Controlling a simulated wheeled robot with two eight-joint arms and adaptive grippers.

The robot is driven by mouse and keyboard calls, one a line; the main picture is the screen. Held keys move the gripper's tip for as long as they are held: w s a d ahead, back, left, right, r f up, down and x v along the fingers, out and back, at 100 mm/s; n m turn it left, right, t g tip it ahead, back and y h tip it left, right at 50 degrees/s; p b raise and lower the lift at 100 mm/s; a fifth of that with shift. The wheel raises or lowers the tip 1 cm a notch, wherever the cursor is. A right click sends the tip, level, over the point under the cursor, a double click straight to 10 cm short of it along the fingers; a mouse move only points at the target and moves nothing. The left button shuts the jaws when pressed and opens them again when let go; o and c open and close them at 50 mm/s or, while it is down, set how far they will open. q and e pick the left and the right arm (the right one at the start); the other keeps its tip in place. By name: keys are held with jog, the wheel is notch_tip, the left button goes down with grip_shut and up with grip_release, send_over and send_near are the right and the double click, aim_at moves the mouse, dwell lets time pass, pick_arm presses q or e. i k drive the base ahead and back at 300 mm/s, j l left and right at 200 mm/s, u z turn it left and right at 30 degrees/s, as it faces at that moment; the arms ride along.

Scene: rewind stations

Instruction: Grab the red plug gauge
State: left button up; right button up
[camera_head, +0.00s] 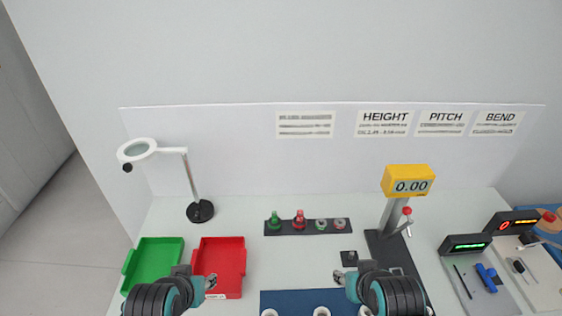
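The red plug gauge (299,219) stands upright on a dark strip-shaped holder (260,228) near the back middle of the table. A green plug gauge (274,220) stands to its left in the same holder. My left gripper (211,281) is low in the picture, in front of the red tray and apart from the gauges. My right gripper (338,277) is near the blue mat, to the right of and nearer than the red gauge. Nothing shows held in either one. The fingers are too small to tell open from shut.
Two ring-like pieces (321,225) sit right of the red gauge. A green tray (180,246) and red tray (240,262) are at left, behind them a magnifier lamp (201,211). A gauge stand with yellow display (407,169) is at right. A blue mat (290,297) lies in front.

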aim_at(300, 215)
jog(key=k+l+z, duration=0.1)
jog(key=z, duration=0.25)
jog(key=l+z, duration=0.35)
jog(key=k+l+z, duration=0.1)
jog(key=z, duration=0.25)
